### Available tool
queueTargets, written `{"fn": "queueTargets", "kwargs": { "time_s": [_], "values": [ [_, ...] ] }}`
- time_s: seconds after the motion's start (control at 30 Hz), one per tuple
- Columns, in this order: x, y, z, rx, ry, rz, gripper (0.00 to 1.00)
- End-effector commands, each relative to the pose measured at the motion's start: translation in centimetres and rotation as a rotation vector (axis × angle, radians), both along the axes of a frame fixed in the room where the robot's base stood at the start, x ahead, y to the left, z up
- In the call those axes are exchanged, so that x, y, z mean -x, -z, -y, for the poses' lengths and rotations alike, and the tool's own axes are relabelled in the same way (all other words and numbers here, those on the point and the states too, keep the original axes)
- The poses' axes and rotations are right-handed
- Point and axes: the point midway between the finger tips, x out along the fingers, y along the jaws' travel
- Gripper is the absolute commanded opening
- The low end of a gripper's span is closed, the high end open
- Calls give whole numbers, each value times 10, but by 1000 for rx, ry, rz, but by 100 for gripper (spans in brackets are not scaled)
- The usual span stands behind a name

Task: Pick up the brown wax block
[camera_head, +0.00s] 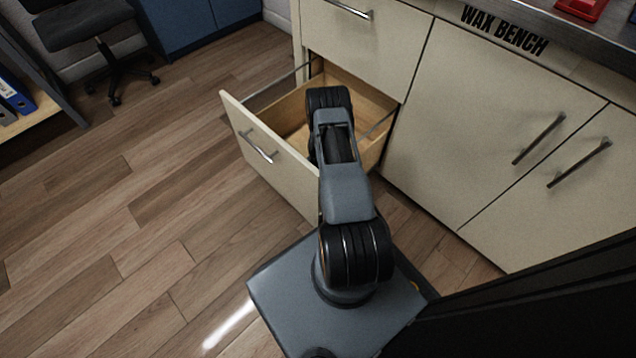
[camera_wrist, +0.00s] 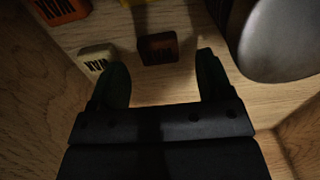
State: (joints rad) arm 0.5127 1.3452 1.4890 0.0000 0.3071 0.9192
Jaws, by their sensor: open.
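The brown wax block (camera_wrist: 158,48) lies on the wooden drawer floor in the wrist view, with dark lettering on its face. My gripper (camera_wrist: 162,60) is open, its two dark fingers pointing toward the block. The block appears between the fingertips, nearer their far ends; I cannot tell how much height separates them. No contact shows. In the head view my arm reaches down into the open drawer (camera_head: 262,150) and hides my gripper and the block.
A cream wax block (camera_wrist: 97,58) sits close by the left finger. An orange block (camera_wrist: 60,9) lies at the upper left. A rounded grey metallic thing (camera_wrist: 285,40) is right of the right finger. Wooden drawer walls stand at both sides.

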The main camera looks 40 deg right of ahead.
Motion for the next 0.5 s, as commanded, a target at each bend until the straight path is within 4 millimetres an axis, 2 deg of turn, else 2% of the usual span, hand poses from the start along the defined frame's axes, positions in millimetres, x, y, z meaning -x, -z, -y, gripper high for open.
{"fn": "queueTargets", "kwargs": {
  "time_s": [0.03, 0.1, 0.37, 0.5],
  "values": [
    [0, 13, 0, -1, 0, -1, 72],
    [0, 19, 0, 0, 0, -1, 72],
    [0, 21, 0, 0, 0, 0, 72],
    [0, 21, 0, 0, 0, 0, 61]
  ]
}}
